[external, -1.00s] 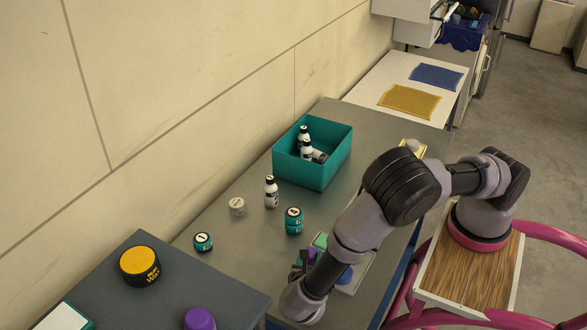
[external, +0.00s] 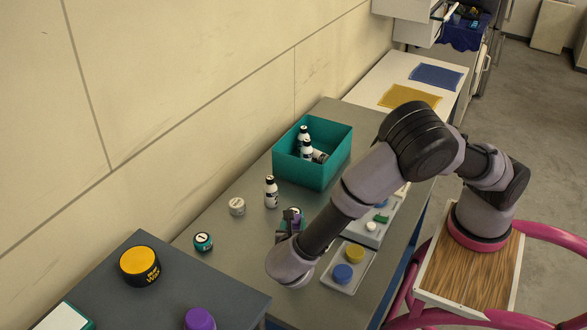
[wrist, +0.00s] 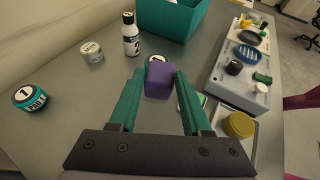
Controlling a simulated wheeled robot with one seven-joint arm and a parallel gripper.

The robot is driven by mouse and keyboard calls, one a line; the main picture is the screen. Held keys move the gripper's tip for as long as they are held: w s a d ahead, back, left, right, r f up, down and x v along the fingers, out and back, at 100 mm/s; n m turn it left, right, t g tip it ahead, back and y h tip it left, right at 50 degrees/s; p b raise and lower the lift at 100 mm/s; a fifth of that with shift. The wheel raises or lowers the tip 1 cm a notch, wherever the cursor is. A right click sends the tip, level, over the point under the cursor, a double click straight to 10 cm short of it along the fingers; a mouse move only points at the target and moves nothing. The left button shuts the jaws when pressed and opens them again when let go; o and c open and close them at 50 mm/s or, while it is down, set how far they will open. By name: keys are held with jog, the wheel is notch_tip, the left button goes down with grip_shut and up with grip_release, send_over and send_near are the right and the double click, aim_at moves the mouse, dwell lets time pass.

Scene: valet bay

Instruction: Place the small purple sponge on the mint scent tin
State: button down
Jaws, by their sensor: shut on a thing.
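My gripper (wrist: 155,88) is shut on the small purple sponge (wrist: 158,82), held between its green fingers above the grey bench. In the external view my gripper (external: 290,222) is partly hidden by my arm, over a teal jar (external: 297,212). A jar's pale lid (wrist: 156,58) shows just beyond the sponge in the wrist view. A small pale round tin (external: 237,206) stands to the left, apart from the gripper; it also shows in the wrist view (wrist: 91,52). Its label is too small to read, so I cannot tell whether it is the mint scent tin.
A white bottle (external: 271,192) stands near a teal bin (external: 327,173) holding bottles. A teal jar (external: 203,242) stands at left. A grey tray (external: 366,262) holds yellow and blue round pads. Clear bench lies between the left jar and my gripper.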

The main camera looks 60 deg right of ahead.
aim_at(237, 207)
jog(key=w+d+r+n+t+y, duration=0.2)
jog(key=w+d, duration=0.1)
jog(key=w, duration=0.9)
jog(key=w+d+r+n+t+y, duration=0.1)
jog(key=w+d+n+t, duration=0.15)
jog(key=w, duration=0.85)
jog(key=shift+g+y, duration=0.25)
jog(key=shift+y, duration=0.05)
jog(key=f, duration=0.6)
jog(key=d+f, duration=0.1)
jog(key=f, duration=0.2)
jog(key=shift+w+f, duration=0.3)
jog(key=shift+w, duration=0.1)
jog(key=shift+c, duration=1.8)
grip_release()
jog(key=shift+f, duration=0.15)
